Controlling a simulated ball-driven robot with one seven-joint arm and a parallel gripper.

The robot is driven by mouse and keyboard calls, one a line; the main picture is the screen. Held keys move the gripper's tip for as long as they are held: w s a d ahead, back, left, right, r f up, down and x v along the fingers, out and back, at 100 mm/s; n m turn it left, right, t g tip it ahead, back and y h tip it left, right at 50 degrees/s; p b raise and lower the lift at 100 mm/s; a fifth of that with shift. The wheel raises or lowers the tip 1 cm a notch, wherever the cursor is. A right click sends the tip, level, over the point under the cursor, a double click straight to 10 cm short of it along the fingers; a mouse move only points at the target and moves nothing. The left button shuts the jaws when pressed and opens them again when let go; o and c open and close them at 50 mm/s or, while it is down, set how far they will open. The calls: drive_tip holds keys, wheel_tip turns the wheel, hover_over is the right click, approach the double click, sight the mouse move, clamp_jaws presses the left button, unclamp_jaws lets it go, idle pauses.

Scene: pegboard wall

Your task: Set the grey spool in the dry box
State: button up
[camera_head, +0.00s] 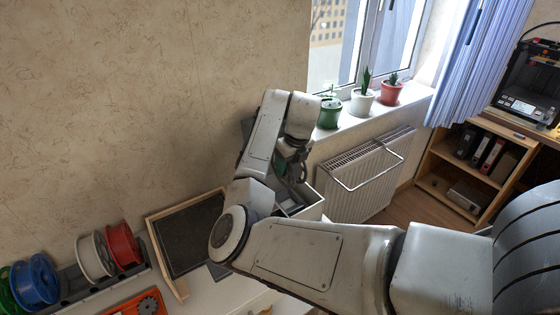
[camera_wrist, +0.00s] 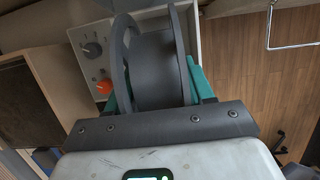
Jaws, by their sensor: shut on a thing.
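The grey spool (camera_wrist: 155,65) is upright between the teal fingers of my gripper (camera_wrist: 160,88) in the wrist view. My gripper is shut on it. A pale box with a dark knob and an orange knob on its front panel, which looks like the dry box (camera_wrist: 85,68), lies behind the spool and is partly covered by it. In the head view a pale open box (camera_head: 310,211) shows beside my wrist, mostly hidden by my arm. My gripper (camera_head: 290,170) is partly hidden there. I cannot tell whether the spool touches the box.
A rack with blue (camera_head: 36,278), white (camera_head: 95,256) and red (camera_head: 122,244) spools stands at lower left. A dark framed tray (camera_head: 190,235) lies beside the box. Potted plants (camera_head: 361,101) line the windowsill above a radiator (camera_head: 372,180).

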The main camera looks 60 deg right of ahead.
sight(295, 167)
drive_tip(key=shift+f+b, duration=3.9)
drive_tip(key=shift+f, duration=0.85)
drive_tip(key=shift+p, duration=0.3)
drive_tip(key=o, duration=1.3)
drive_tip(key=v, duration=1)
drive_tip(key=shift+s+r, duration=0.1)
drive_tip(key=shift+r, duration=0.25)
